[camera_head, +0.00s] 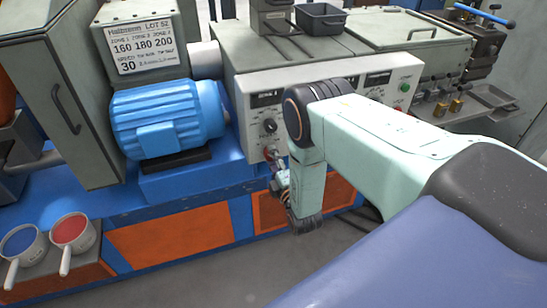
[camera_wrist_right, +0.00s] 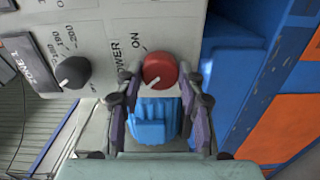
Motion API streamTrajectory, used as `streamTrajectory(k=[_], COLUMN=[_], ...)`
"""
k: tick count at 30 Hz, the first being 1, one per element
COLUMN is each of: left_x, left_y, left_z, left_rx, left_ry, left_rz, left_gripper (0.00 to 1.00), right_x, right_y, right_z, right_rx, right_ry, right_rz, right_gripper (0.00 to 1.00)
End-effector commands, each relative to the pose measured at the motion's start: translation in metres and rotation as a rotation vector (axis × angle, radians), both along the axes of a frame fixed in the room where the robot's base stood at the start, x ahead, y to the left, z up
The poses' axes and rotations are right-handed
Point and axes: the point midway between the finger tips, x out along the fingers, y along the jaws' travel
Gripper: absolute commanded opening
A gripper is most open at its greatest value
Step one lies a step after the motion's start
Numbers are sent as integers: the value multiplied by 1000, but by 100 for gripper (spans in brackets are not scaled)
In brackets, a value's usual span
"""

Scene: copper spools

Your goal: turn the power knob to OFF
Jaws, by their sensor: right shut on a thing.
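The red power knob (camera_wrist_right: 158,69) sits on the grey control panel beside the printed words POWER and ON in the right wrist view. A small white mark shows on its lower-left edge there, pointing away from ON. No OFF label can be read. My right gripper (camera_wrist_right: 161,80) has a finger on each side of the knob and is shut on it. In the head view the knob (camera_head: 270,152) shows small and partly hidden, with my right gripper (camera_head: 277,172) at it, below the panel's black dial. My left gripper is not in view.
A black zone dial (camera_wrist_right: 73,72) is on the same panel. A blue motor (camera_head: 165,117) stands left of the panel. Two handled pots, one blue (camera_head: 20,242) and one red (camera_head: 70,231), stand at the lower left. A green button (camera_head: 404,87) is at the panel's right.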

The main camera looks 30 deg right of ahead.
Motion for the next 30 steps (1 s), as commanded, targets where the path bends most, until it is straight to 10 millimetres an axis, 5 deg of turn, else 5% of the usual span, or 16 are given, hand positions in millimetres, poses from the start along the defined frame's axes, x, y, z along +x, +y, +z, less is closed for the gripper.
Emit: streamTrajectory(k=[20, 21, 30], left_x=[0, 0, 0], left_y=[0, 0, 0], left_z=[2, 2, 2], left_rx=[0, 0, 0], left_ry=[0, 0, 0], left_rz=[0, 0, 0], left_gripper=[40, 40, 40], right_x=[-1, -1, -1], right_y=[1, 1, 0], right_z=[-2, -2, -1], right_rx=[-57, -57, -57], right_ry=[19, 19, 16], right_rz=[1, 1, 0], right_gripper=[7, 40, 61])
